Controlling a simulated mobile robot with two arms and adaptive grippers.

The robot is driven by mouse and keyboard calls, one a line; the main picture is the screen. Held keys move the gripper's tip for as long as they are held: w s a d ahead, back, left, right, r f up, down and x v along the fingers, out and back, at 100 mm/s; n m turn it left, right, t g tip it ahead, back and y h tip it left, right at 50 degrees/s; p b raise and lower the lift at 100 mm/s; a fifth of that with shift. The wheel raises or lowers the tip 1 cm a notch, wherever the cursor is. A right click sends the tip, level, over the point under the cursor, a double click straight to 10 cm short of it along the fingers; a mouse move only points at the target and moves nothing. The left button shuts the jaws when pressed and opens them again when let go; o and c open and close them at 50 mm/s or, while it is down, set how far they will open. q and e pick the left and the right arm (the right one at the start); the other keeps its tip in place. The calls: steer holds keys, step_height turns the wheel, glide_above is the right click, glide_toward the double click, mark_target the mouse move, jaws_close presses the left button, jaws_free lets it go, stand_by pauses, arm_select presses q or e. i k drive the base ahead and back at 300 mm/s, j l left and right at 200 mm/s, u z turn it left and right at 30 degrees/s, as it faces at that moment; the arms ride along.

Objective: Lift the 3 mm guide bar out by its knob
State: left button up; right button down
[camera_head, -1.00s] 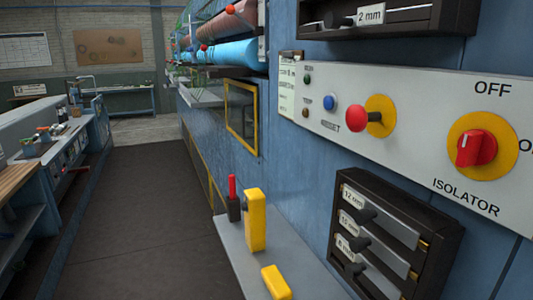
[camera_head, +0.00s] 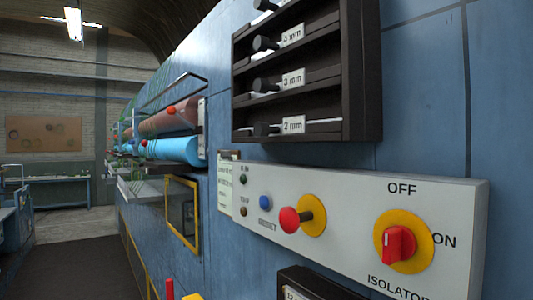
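The 3 mm guide bar's black knob (camera_head: 262,84) sticks out from a slot of the dark wall rack (camera_head: 362,80), left of a white label reading 3 mm (camera_head: 293,79). The bar itself is mostly hidden in its slot. Another knob (camera_head: 265,43) sits above it. Below it is the 2 mm knob (camera_head: 266,129) with its own label (camera_head: 293,125). The rack hangs on the blue machine panel. Neither of my grippers shows in the head view.
Below the rack is a pale control panel (camera_head: 350,200) with a red push knob (camera_head: 289,220) and a red isolator switch (camera_head: 399,244). A second dark rack (camera_head: 305,283) shows at the bottom edge. An aisle floor (camera_head: 70,265) runs along the left.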

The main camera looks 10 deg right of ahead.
mark_target(262, 88)
steer(key=i+j+z, duration=0.25)
steer(key=j, duration=0.15)
steer(key=j+z, duration=0.25)
steer(key=j, duration=0.15)
steer(key=i+j+z, duration=0.1)
steer(key=j+z, duration=0.15)
steer(key=j, duration=0.2)
steer(key=k+l+z, duration=0.25)
steer(key=z, duration=0.25)
steer(key=k, duration=0.05)
